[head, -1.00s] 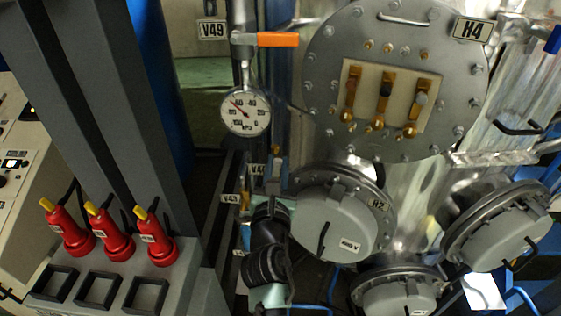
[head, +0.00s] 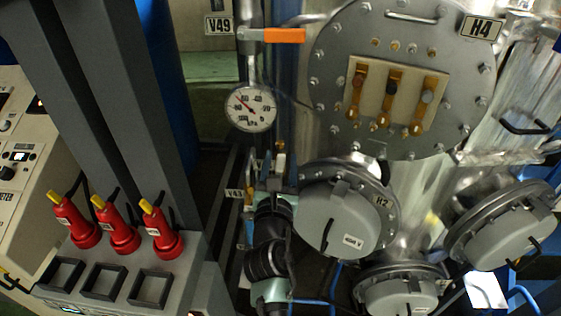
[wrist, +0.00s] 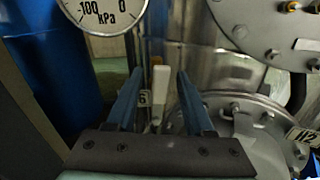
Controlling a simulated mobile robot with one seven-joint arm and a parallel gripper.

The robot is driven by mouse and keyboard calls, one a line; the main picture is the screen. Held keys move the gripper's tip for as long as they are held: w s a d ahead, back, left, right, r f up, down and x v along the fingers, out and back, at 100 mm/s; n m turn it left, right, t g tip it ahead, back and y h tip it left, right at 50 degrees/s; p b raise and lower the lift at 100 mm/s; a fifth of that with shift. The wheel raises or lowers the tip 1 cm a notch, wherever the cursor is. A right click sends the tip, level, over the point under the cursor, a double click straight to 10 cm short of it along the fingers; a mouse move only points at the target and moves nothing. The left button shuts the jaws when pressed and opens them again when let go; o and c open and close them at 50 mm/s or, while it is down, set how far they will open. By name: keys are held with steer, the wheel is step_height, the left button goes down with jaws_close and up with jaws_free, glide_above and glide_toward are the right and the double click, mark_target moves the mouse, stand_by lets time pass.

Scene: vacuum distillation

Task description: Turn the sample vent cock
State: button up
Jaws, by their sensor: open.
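A small valve with a pale upright handle (wrist: 158,80) shows in the wrist view, between the two blue fingers of my gripper (wrist: 159,74). The fingers are open, one on each side of the handle, with a visible gap. I cannot tell how far forward of the fingertips the handle is. A tag behind the left finger is mostly hidden. I cannot read a tag naming this cock.
A pressure gauge (head: 250,109) hangs above, below an orange lever (head: 284,36) tagged V49. The H2 cover (head: 338,220) is close on the right, and the large H4 flange (head: 395,80) is above. Red-bodied plugs (head: 118,232) stand on a grey panel at the left.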

steer(key=shift+s, duration=0.1)
steer(key=s+p, duration=0.1)
steer(key=s, duration=1.1)
steer(key=shift+s, duration=0.35)
steer(key=shift+r, duration=0.1)
